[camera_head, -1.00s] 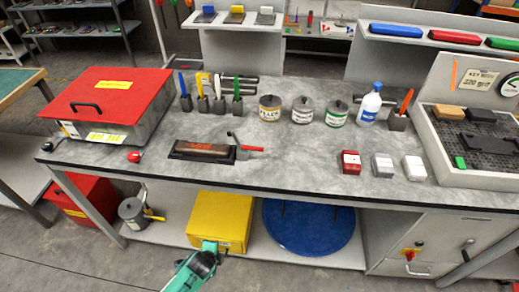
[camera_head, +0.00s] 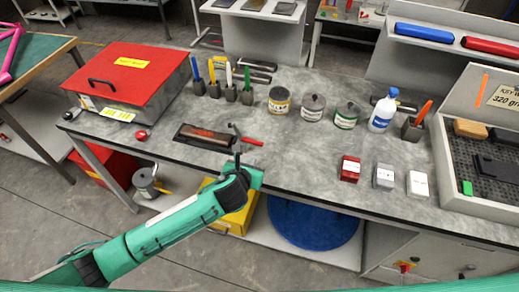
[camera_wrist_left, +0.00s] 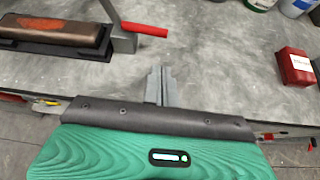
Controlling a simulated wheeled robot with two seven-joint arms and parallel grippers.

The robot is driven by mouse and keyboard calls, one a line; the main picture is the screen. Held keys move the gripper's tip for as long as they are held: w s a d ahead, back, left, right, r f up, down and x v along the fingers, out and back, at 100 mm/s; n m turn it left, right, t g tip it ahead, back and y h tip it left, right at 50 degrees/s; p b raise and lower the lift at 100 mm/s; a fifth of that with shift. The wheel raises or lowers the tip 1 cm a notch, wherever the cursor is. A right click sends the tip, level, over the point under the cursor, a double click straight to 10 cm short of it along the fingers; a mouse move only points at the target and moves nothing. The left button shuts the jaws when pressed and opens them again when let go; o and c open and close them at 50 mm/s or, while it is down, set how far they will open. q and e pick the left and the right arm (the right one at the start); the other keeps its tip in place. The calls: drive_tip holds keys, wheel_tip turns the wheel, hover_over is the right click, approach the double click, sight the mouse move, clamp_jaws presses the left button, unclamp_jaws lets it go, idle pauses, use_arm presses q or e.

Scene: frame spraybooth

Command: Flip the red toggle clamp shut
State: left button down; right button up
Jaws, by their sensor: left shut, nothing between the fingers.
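The toggle clamp has a red handle (camera_head: 252,141) that lies out to the right, low over the bench, from a grey upright body. It stands at the right end of a black fixture (camera_head: 187,139) holding a brown wooden block (camera_head: 208,136). In the left wrist view the red handle (camera_wrist_left: 145,29) and grey clamp body (camera_wrist_left: 124,40) show at the top. My left gripper (camera_head: 237,151) is just in front of the clamp; its fingers (camera_wrist_left: 160,72) are shut and empty, apart from the handle in the wrist view. My right gripper is not in view.
A red-lidded box (camera_head: 130,73) stands at the left. Several tool holders and cans, including a yellow-labelled can (camera_head: 279,100), line the back. Red, grey and white small blocks, the red one (camera_head: 349,169) nearest, sit at the right. Bench space right of the clamp is clear.

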use_arm(q)
drive_tip(key=shift+r, duration=0.1)
drive_tip(key=shift+a, duration=0.2)
drive_tip(key=shift+d, duration=0.1)
drive_tip(key=shift+w+d+f, duration=0.2)
drive_tip(key=shift+w+f, duration=0.1)
drive_tip(key=shift+w, duration=0.25)
drive_tip(key=p+x, duration=0.1)
drive_tip(key=x, duration=0.6)
drive_tip(key=shift+p, duration=0.35)
drive_tip(key=shift+x, duration=0.8)
drive_tip(key=shift+d, duration=0.15)
